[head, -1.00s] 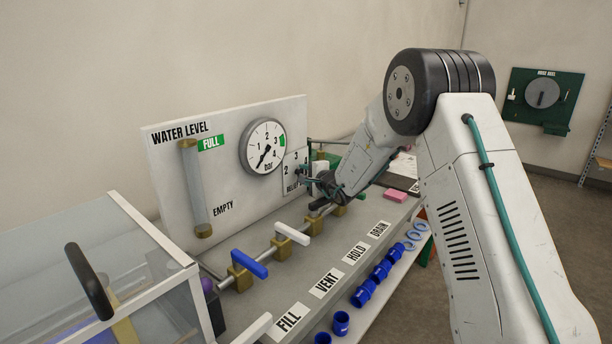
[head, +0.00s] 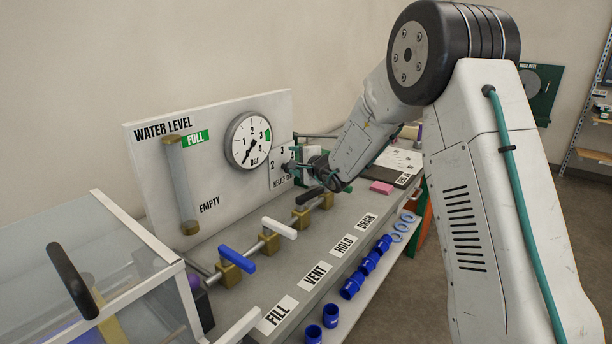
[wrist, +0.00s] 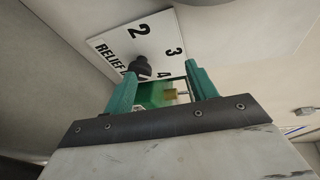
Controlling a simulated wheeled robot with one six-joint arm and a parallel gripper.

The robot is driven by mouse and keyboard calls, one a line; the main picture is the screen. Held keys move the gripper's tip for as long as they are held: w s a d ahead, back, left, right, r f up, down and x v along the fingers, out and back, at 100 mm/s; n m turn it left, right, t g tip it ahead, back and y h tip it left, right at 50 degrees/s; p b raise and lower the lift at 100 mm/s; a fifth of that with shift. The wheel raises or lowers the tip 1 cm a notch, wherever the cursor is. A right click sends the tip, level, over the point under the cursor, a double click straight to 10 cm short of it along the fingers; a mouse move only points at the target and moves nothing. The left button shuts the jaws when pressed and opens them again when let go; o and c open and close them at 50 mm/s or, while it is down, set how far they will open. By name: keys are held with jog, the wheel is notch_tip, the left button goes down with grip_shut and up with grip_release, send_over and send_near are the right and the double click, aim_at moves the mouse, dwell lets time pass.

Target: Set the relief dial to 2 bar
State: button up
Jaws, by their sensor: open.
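A dark knob (wrist: 142,64) stands on the plate. Which number it points to, I cannot tell. My gripper (wrist: 160,80) is open, with its two green fingers apart and the knob between and just beyond the tips. Contact with the knob is not visible. The pressure gauge (head: 248,141) has its needle pointing to the lower left, below 1.
A row of valves with a blue handle (head: 237,260), a white handle (head: 279,228) and a black handle (head: 309,196) runs along the grey bench. A pink block (head: 381,187) lies behind. Blue fittings (head: 351,287) line the lower shelf. A clear-walled tank (head: 100,265) stands front left.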

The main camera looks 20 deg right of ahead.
jog(key=s, duration=1.1)
jog(key=shift+s+a+r, duration=0.1)
jog(key=shift+s+r, duration=0.05)
jog(key=shift+s, duration=0.05)
